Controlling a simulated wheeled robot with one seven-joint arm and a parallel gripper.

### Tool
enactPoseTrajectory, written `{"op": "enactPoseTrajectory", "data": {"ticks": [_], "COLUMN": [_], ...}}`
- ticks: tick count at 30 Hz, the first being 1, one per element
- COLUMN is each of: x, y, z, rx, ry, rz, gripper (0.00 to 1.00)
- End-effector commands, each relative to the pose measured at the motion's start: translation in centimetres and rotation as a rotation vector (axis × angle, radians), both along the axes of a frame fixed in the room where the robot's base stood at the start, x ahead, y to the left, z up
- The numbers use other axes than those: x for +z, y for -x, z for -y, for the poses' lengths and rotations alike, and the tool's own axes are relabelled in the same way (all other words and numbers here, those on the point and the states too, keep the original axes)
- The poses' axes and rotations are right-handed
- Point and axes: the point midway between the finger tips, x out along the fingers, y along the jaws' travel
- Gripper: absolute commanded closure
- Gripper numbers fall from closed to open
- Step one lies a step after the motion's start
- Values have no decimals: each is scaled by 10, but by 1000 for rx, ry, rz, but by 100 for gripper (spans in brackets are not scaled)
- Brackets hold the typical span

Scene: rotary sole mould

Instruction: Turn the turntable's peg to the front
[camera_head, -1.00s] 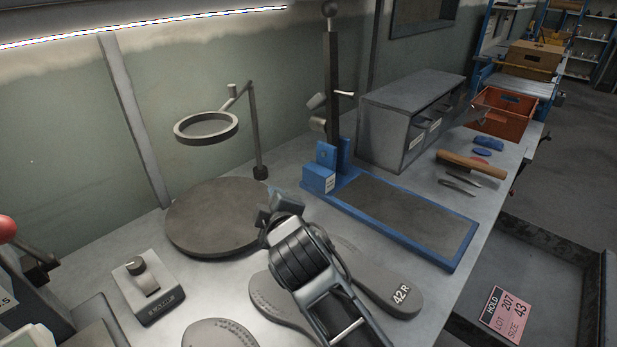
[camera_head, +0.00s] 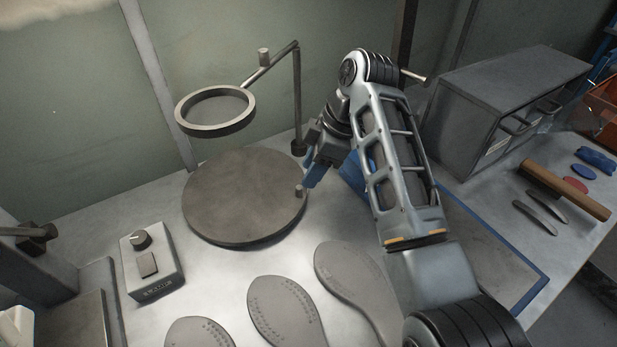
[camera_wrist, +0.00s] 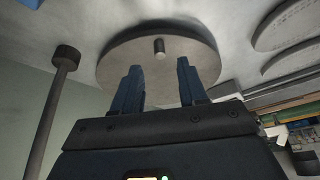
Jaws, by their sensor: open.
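The turntable (camera_head: 240,195) is a round dark grey disc on the bench, left of centre in the head view. Its short peg (camera_head: 299,191) stands near the disc's right rim. In the wrist view the turntable (camera_wrist: 120,65) shows with the peg (camera_wrist: 159,47) beyond and between the two fingers. My gripper (camera_head: 309,184) is at the right edge of the disc with its blue fingertips close to the peg. The fingers (camera_wrist: 158,75) are open and apart in the wrist view. Whether they touch the peg I cannot tell.
A ring on a post (camera_head: 298,100) stands behind the disc, the ring (camera_head: 216,127) hanging above it. Several grey soles (camera_head: 285,315) lie in front.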

Motion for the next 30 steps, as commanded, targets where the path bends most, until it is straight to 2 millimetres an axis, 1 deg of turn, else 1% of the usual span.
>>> {"op": "enactPoseTrajectory", "data": {"ticks": [3,9,14,21,23,30], "x": [-17,-41,-50,-51,-51,-51], "y": [1,0,0,0,0,0], "z": [-8,-17,-20,-21,-21,-20], "rx": [-1,-2,-3,-3,-3,-3], "ry": [2,1,1,1,1,1], "rz": [-3,-1,1,2,3,3], "gripper": [58,58,58,58,62,85]}}
